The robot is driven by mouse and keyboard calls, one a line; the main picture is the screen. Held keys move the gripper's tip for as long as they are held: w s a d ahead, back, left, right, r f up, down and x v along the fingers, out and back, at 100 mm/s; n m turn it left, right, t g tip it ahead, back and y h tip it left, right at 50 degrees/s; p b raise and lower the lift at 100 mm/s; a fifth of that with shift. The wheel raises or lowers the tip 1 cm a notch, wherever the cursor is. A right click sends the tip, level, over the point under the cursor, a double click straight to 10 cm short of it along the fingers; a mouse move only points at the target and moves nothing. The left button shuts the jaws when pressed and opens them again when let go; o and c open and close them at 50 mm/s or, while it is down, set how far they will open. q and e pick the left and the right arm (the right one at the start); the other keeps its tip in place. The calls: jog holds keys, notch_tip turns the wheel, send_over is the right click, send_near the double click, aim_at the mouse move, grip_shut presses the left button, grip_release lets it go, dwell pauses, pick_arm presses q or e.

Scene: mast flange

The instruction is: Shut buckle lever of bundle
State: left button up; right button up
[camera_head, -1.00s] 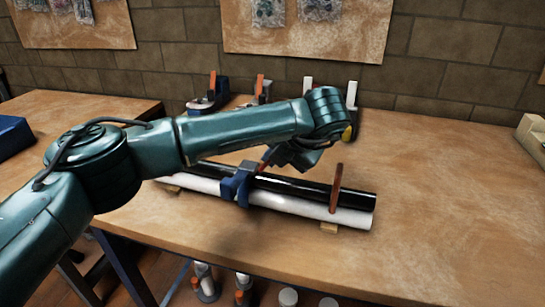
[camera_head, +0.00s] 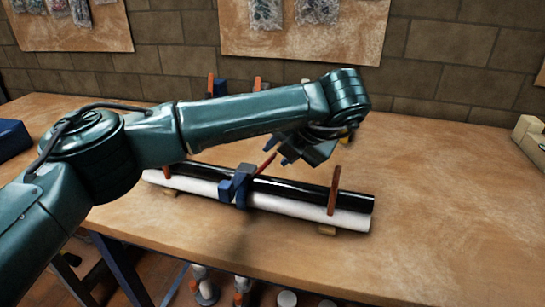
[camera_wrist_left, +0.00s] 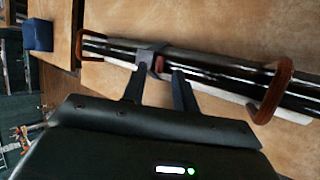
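The bundle is a black tube (camera_head: 300,190) lying against a white tube (camera_head: 280,203) on the workbench. A blue buckle (camera_head: 236,186) sits around its middle and also shows in the left wrist view (camera_wrist_left: 150,50). Its red lever (camera_head: 267,163) sticks up at a slant toward the right. Brown-red hoops (camera_head: 334,190) go around the bundle near its ends. My left gripper (camera_head: 288,157) is just right of the lever, above the tubes. In the left wrist view its fingers (camera_wrist_left: 159,76) are apart, with a red part of the buckle beyond the gap. My right gripper is not in view.
The bundle rests on small wooden blocks (camera_head: 326,230). Clamps with orange handles (camera_head: 257,84) stand behind my arm at the back of the bench (camera_head: 440,190). A blue box (camera_head: 12,138) is at far left.

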pick_arm(q)
jog(key=v, duration=0.8)
jog(key=shift+r, duration=0.2)
jog(key=shift+s+d, duration=0.1)
jog(key=shift+d, duration=0.05)
